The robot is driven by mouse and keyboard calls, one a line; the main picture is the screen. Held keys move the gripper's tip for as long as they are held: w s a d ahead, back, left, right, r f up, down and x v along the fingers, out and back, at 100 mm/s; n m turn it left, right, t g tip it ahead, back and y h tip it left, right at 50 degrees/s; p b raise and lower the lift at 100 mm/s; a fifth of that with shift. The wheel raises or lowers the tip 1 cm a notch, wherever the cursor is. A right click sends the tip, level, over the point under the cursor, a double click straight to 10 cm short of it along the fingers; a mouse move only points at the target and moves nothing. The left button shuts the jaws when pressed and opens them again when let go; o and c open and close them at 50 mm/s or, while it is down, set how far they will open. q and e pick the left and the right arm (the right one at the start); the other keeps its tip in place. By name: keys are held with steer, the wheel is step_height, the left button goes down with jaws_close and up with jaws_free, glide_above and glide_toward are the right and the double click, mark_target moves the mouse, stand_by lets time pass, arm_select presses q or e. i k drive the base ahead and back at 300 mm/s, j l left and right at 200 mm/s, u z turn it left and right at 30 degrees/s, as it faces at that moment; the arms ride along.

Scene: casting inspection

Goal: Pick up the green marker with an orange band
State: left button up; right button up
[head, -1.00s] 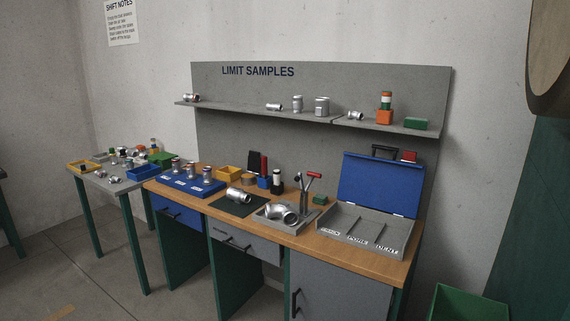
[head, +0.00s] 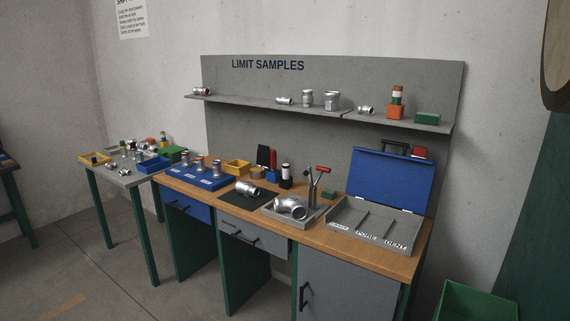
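I cannot make out for certain a green marker with an orange band. A small upright item with orange, white and green parts (head: 397,95) stands on an orange block (head: 395,112) at the right of the wall shelf; it is too small to tell what it is. Many small coloured items crowd the left side table, too small to tell apart. Neither of my grippers is in view.
The wooden bench (head: 385,262) holds a blue stand (head: 190,180), a dark mat (head: 240,199), a grey tray with a pipe elbow (head: 291,208) and an open blue-lidded case (head: 393,183). A grey side table (head: 124,181) stands left. A green bin (head: 475,302) is at lower right. Floor is clear in front.

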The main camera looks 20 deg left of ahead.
mark_target(397, 90)
steer(key=i+j+z, duration=0.1)
steer(key=i+j, duration=0.3)
steer(key=j, duration=0.25)
steer(key=i+j+z, duration=0.15)
steer(key=j, duration=0.2)
steer(key=i+j, duration=0.25)
steer(key=i+j+z, duration=0.15)
steer(key=j, duration=0.3)
steer(key=i+j, duration=0.15)
steer(key=j, duration=0.25)
steer(key=i+j+z, duration=0.15)
steer(key=j, duration=0.2)
steer(key=i+j+z, duration=0.1)
steer(key=j, duration=0.3)
steer(key=i, duration=0.05)
